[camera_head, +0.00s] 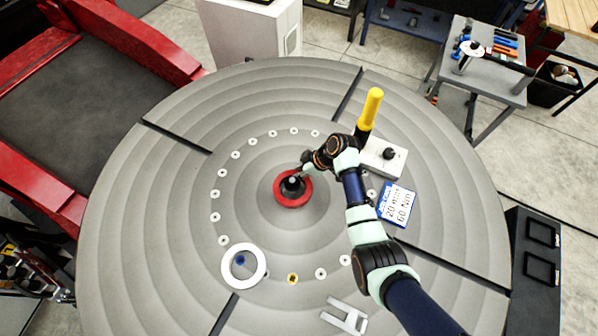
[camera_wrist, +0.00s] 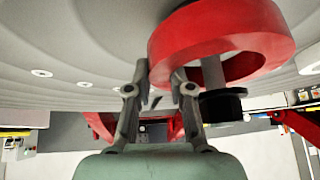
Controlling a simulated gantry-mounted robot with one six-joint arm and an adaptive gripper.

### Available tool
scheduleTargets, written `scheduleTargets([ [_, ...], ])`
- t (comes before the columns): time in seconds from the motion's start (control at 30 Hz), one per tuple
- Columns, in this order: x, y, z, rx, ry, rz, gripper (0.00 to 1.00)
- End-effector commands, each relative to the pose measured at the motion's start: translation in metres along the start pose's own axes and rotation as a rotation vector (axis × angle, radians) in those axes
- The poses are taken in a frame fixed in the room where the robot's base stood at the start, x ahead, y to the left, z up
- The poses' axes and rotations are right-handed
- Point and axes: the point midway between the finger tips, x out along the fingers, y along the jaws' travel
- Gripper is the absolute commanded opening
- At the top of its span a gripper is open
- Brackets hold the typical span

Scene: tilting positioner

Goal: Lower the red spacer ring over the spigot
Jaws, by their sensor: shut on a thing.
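The red spacer ring (camera_head: 292,202) is at the middle of the round grey table, around the spigot (camera_head: 292,184) in the head view. In the wrist view, which is upside down, the ring (camera_wrist: 225,40) encircles the spigot's grey shaft (camera_wrist: 212,72), and the dark spigot head (camera_wrist: 221,105) sticks out beyond the ring. The shaft sits off-centre in the ring's opening. My gripper (camera_wrist: 160,76) is shut on the ring's wall; it reaches in from the upper right in the head view (camera_head: 304,170). I cannot tell whether the ring touches the table.
A white ring (camera_head: 229,267) lies at lower left around a blue spot. A grey block with a black knob (camera_head: 384,158), a blue label card (camera_head: 397,204) and a grey forked piece (camera_head: 344,315) lie on the right and front. A yellow-topped post (camera_head: 370,108) stands beside my arm.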

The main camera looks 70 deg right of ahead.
Motion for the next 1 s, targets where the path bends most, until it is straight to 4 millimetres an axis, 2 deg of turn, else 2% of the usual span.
scheduleTargets([
  [0.6,0.002,0.001,0.0,-0.001,0.003,0.002,0.0],
  [0.97,0.012,0.002,0.006,-0.001,0.003,0.002,0.0],
  [1.0,0.01,0.002,0.005,-0.001,0.003,0.002,0.28],
])
